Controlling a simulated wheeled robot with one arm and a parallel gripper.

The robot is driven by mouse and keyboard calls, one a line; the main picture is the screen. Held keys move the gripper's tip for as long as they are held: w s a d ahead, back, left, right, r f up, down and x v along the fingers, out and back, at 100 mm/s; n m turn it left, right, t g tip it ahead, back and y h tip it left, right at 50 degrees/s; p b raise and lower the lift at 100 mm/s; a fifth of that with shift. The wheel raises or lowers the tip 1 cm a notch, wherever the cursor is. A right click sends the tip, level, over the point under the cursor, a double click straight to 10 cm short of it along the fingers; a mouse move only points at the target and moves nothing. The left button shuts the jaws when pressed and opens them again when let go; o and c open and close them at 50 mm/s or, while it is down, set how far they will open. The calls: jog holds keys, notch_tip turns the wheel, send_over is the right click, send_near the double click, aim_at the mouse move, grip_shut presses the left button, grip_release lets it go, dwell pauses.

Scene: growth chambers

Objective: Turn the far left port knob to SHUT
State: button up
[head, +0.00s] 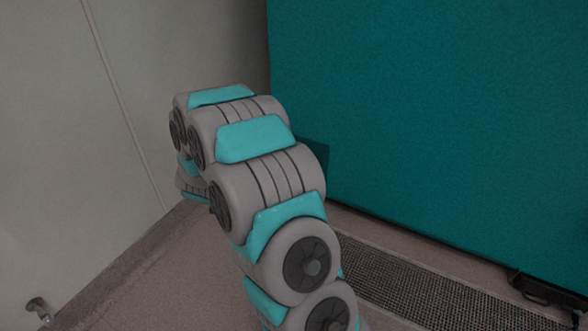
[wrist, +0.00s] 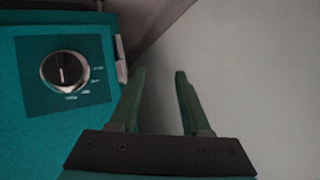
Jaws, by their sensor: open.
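A round dark knob with a pale rim (wrist: 65,71) sits on a darker square plate (wrist: 26,84) on a teal cabinet face in the wrist view. A light line on the knob stands about vertical in that picture. Small white marks lie to its right and below, too small to read. My gripper (wrist: 160,76) is open and empty, with its two green fingers apart. It is to the right of the knob and does not touch it. The knob and my gripper are not visible in the head view, where my arm fills the middle.
A large teal cabinet side (head: 430,120) stands at right in the head view, close to my arm. A pale wall (head: 60,130) is at left, with a small metal fitting (head: 40,308) low down. A floor grate (head: 420,285) runs along the cabinet's foot.

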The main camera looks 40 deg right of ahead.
jog(key=s+d+f+m+g+h+b, duration=0.1)
jog(key=s+d+f+h, duration=0.3)
jog(key=d, duration=0.4)
jog(key=s+d+f+m+g+h+b, duration=0.1)
jog(key=s+d+f+m+g+h, duration=0.1)
jog(key=s+d+h, duration=0.35)
jog(key=x, duration=1)
jog(key=shift+w+r+b, duration=0.35)
jog(key=shift+w, duration=0.1)
grip_shut()
